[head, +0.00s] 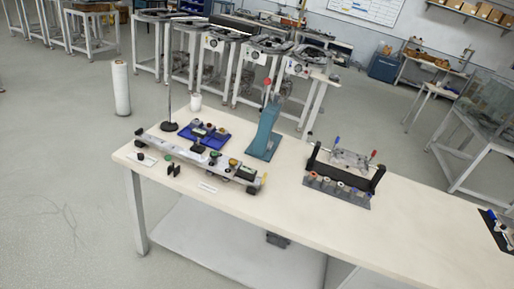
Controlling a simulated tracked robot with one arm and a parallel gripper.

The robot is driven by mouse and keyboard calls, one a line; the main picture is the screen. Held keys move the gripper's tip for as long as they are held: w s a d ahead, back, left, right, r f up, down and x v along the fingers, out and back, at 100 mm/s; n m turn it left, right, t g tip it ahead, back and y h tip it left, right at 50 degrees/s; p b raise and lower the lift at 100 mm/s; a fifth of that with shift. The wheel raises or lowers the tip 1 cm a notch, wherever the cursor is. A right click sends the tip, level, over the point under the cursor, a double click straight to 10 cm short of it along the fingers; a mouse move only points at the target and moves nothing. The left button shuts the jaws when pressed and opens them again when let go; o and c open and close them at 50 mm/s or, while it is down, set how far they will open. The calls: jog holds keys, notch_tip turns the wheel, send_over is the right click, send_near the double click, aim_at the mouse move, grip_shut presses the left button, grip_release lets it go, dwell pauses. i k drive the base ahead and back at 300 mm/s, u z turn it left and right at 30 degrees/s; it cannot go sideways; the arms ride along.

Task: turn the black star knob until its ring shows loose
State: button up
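A long grey rail fixture (195,162) lies along the front left of the cream table (300,222). Several small dark knob-like parts sit on and around it, one of them at its left end (139,132). They are too small for me to tell which is the black star knob, and I cannot make out its ring. My gripper does not show in this view.
A blue tray (216,141) with small parts, a teal press (264,137) and a black-framed rack (338,194) stand on the table. A white roll (121,88) stands on the floor. The table's right half is mostly clear. Workbenches line the back.

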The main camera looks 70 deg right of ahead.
aim_at(214, 155)
jog(key=z, duration=1.55)
